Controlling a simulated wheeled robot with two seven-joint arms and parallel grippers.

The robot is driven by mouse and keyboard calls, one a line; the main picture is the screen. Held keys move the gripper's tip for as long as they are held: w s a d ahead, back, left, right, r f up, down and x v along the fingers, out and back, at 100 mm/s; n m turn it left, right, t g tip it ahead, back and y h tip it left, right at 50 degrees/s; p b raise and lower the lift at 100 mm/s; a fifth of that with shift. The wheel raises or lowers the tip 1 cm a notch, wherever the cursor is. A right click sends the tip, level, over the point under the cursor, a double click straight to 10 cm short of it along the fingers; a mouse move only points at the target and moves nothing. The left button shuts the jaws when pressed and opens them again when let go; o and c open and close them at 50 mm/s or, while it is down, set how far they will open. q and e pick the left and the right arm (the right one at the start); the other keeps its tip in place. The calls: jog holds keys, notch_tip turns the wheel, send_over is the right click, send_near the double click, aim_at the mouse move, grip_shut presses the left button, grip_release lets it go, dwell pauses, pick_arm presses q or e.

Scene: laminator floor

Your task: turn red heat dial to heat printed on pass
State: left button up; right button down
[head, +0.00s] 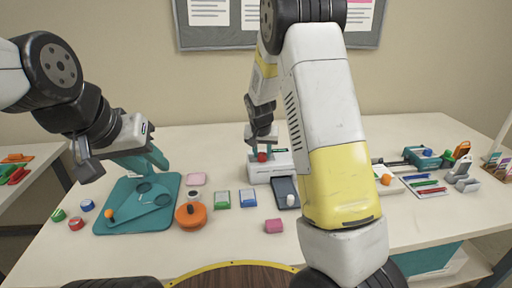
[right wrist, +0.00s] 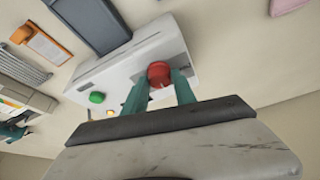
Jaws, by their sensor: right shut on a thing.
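The white laminator (head: 281,172) stands near the middle of the table, partly hidden behind my right arm in the head view. Its red heat dial (right wrist: 159,73) sits on the machine's top face, and shows small in the head view (head: 262,157). My right gripper (right wrist: 161,84) is shut on the red dial, its teal fingers on either side of it. A green knob (right wrist: 97,97) is on the laminator beside it. My left gripper (head: 150,160) hangs over the teal board at the left, well away from the laminator; its jaw state is unclear. No readable pass is visible.
A teal board (head: 118,222), an orange round pot (head: 191,214), a pink block (head: 273,226) and several small coloured blocks lie left and front of the laminator. A dark tray (head: 284,188) lies before it. Pens and tools fill the right side.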

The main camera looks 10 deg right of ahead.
dwell(0.4)
jog(key=c, duration=1)
grip_release()
jog(key=shift+c, duration=0.2)
jog(key=shift+r, duration=0.1)
jog(key=v, duration=0.7)
jog(key=shift+r, duration=0.2)
jog(key=shift+s, duration=0.2)
jog(key=s+r+n+y, duration=0.1)
jog(key=s+r, duration=0.3)
jog(key=s, duration=0.6)
jog(key=s+d+r+n+t+y, duration=0.1)
jog(key=s+r, duration=0.4)
jog(key=s, duration=0.5)
jog(key=s+r+n+y, duration=0.1)
jog(key=s+r, duration=0.3)
jog(key=s, duration=0.6)
jog(key=shift+d+r+t, duration=0.25)
jog(key=shift+r+t, duration=0.1)
jog(key=shift+t, duration=0.05)
